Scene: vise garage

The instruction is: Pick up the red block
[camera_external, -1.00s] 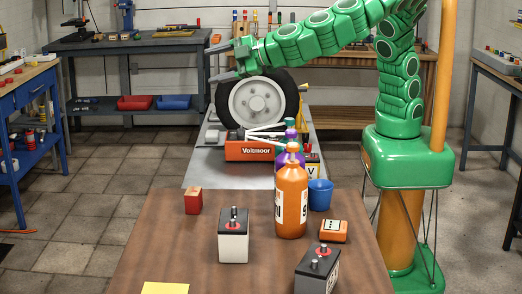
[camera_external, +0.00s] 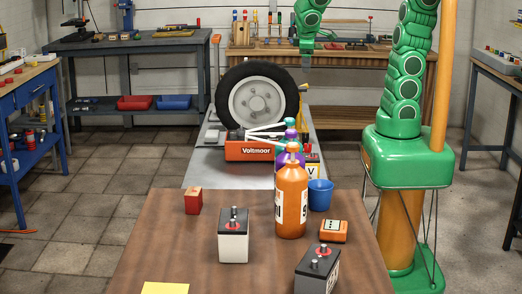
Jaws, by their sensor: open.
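The red block (camera_external: 193,201) stands upright on the left far part of the brown table (camera_external: 160,250). Nothing touches it. My gripper (camera_external: 306,66) is high up and far behind the table, to the right of the wheel, and points down. It is well away from the red block. Its fingers look small and dark in this view, with nothing seen between them.
An orange bottle (camera_external: 291,202), a blue cup (camera_external: 320,194), an orange meter (camera_external: 333,231) and two batteries (camera_external: 233,236) (camera_external: 317,269) stand right of the block. A yellow note (camera_external: 165,288) lies in front. The wheel (camera_external: 256,98) and a red Voltmoor box (camera_external: 250,150) are behind.

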